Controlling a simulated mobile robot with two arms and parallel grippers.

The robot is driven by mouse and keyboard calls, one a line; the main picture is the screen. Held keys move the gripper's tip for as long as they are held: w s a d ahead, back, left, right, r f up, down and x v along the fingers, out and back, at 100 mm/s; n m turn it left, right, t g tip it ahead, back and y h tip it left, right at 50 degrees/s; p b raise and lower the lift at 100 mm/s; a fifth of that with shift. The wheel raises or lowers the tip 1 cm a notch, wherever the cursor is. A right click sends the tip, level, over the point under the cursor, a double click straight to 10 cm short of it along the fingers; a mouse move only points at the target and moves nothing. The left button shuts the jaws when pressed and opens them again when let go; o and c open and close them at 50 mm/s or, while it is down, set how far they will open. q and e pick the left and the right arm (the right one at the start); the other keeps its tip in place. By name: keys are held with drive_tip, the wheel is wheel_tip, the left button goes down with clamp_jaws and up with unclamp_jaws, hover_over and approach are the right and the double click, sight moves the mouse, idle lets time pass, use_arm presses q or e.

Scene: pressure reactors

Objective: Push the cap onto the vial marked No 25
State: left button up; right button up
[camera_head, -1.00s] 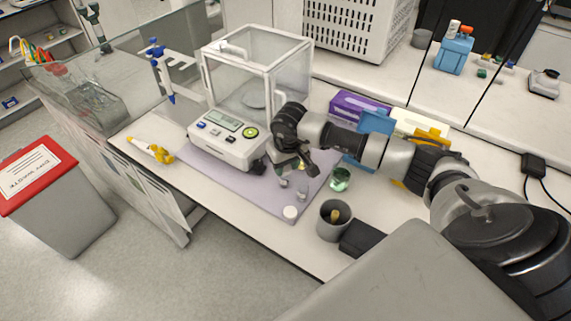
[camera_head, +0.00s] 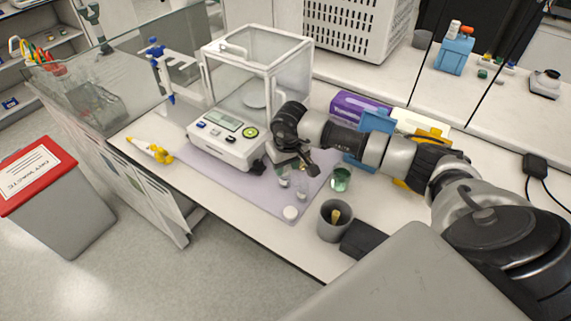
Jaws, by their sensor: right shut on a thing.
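My right gripper (camera_head: 286,168) points down above the lilac mat (camera_head: 222,177), in front of the balance. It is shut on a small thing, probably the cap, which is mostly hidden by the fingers. A small clear vial (camera_head: 284,181) stands right under the fingers; I cannot tell whether the held thing touches it. A second small clear vial (camera_head: 302,190) stands just to its right. The number 25 cannot be read on either vial. A small white round piece (camera_head: 290,212) lies near the mat's front corner. My left gripper is not in view.
A balance with a glass draft shield (camera_head: 228,140) stands behind the mat. A green glass jar (camera_head: 341,179) and a grey cup (camera_head: 335,222) stand to the right. A purple box (camera_head: 358,106) is behind my right arm. A yellow-and-white tool (camera_head: 150,150) lies at the left.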

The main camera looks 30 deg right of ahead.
drive_tip(key=shift+f+b, duration=0.2)
drive_tip(key=shift+b, duration=0.55)
idle(0.7)
idle(0.3)
drive_tip(key=o, duration=1.4)
drive_tip(key=shift+r+p, duration=1.6)
drive_tip(key=shift+r, duration=1.95)
clamp_jaws()
